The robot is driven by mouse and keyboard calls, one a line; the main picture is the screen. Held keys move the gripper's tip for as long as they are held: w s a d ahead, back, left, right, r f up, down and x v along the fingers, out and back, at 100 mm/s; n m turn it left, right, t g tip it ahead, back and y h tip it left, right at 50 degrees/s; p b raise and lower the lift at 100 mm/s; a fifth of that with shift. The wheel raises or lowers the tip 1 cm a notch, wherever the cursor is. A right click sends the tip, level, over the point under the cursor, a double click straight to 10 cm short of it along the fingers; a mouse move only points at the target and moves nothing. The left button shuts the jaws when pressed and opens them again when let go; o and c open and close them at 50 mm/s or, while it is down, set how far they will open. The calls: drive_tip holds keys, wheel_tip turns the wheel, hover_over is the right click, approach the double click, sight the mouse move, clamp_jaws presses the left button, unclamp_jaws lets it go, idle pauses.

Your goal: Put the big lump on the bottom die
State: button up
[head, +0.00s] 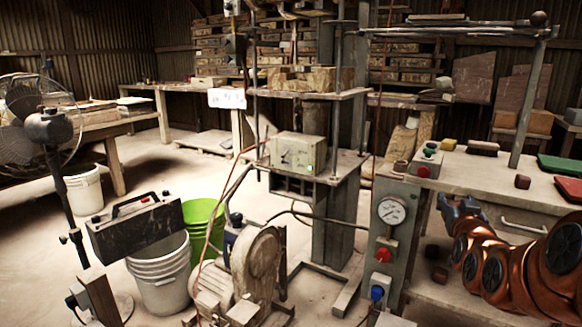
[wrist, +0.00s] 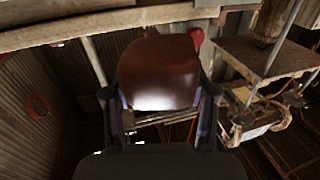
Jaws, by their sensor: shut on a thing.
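A large, smooth, brown lump (wrist: 158,72) fills the middle of the wrist view. My gripper (wrist: 160,97) is shut on it, with one finger on each side. In the head view, my gripper (head: 452,203) is at the right, in front of the bench and right of the press (head: 345,215). I cannot make out the held lump there. The press has an upper plate (head: 308,95) and a lower plate (head: 347,168); I cannot pick out the bottom die for certain. My gripper is apart from the press.
A post with a pressure gauge (head: 391,211), a red button and a blue button stands between press and gripper. The bench (head: 470,170) carries brushes, a small dark red block (head: 522,181) and a green pad (head: 558,165). Buckets (head: 160,275) and a fan stand left.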

drive_tip(key=w+a+f+n+y, duration=0.25)
drive_tip(key=w+a, duration=0.35)
drive_tip(key=a, duration=0.3)
drive_tip(key=w+a+f+n+t+y, duration=0.15)
drive_tip(key=w+a+f, duration=0.3)
drive_tip(key=a, duration=0.45)
drive_tip(key=w+a+f+n+y, duration=0.1)
drive_tip(key=w+a+f+y, duration=0.2)
drive_tip(key=w+a, duration=0.5)
wheel_tip(320, 180, up, 32)
drive_tip(key=s+a+p, duration=0.1)
drive_tip(key=p, duration=3)
drive_tip(key=shift+s, duration=0.15)
